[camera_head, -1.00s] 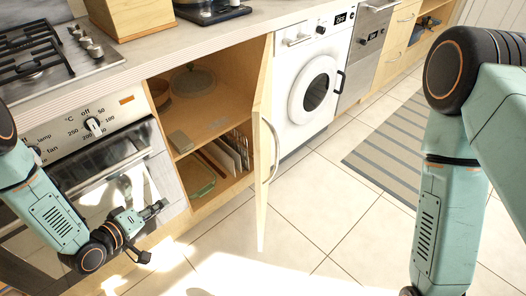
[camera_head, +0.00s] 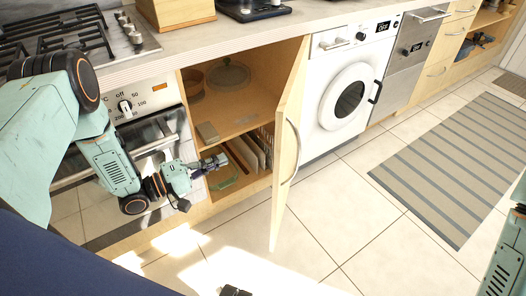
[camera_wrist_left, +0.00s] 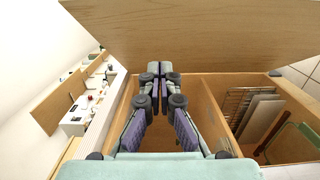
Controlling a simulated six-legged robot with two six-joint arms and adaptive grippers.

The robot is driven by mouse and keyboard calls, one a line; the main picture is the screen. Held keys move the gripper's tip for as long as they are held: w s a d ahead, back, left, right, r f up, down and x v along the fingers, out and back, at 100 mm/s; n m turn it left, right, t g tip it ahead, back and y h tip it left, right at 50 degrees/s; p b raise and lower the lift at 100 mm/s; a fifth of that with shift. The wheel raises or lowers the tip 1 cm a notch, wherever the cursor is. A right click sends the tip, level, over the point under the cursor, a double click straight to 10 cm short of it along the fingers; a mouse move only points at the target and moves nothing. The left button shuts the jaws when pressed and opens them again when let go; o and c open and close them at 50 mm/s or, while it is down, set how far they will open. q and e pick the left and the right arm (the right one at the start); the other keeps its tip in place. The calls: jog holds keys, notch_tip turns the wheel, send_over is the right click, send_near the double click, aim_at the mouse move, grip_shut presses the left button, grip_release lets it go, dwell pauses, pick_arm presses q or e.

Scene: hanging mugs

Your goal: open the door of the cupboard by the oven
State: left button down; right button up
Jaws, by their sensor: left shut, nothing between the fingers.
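The cupboard by the oven (camera_head: 198,83) has its wooden door (camera_head: 291,127) standing well open, swung out on its right side. The curved metal handle (camera_head: 291,152) is on the door's outer face. My left gripper (camera_head: 222,160) is shut and empty, in front of the cupboard opening on the inner side of the door. In the left wrist view, the closed fingers (camera_wrist_left: 159,84) point toward a broad wooden panel (camera_wrist_left: 190,35), which looks like the door's inner face. Whether they touch it is unclear.
The oven (camera_head: 130,125) is left of the cupboard, close behind my left arm. A white washing machine (camera_head: 345,90) stands right of the door. Inside are a lidded pot (camera_head: 228,74) and upright trays (camera_head: 248,150).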

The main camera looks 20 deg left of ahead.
pick_arm(q)
jog(key=s+d+b+x, duration=0.2)
jog(key=b+x, duration=0.1)
jog(key=x, duration=0.9)
jog(key=shift+w+d, duration=0.3)
jog(key=shift+d, duration=0.05)
jog(key=shift+d, duration=0.15)
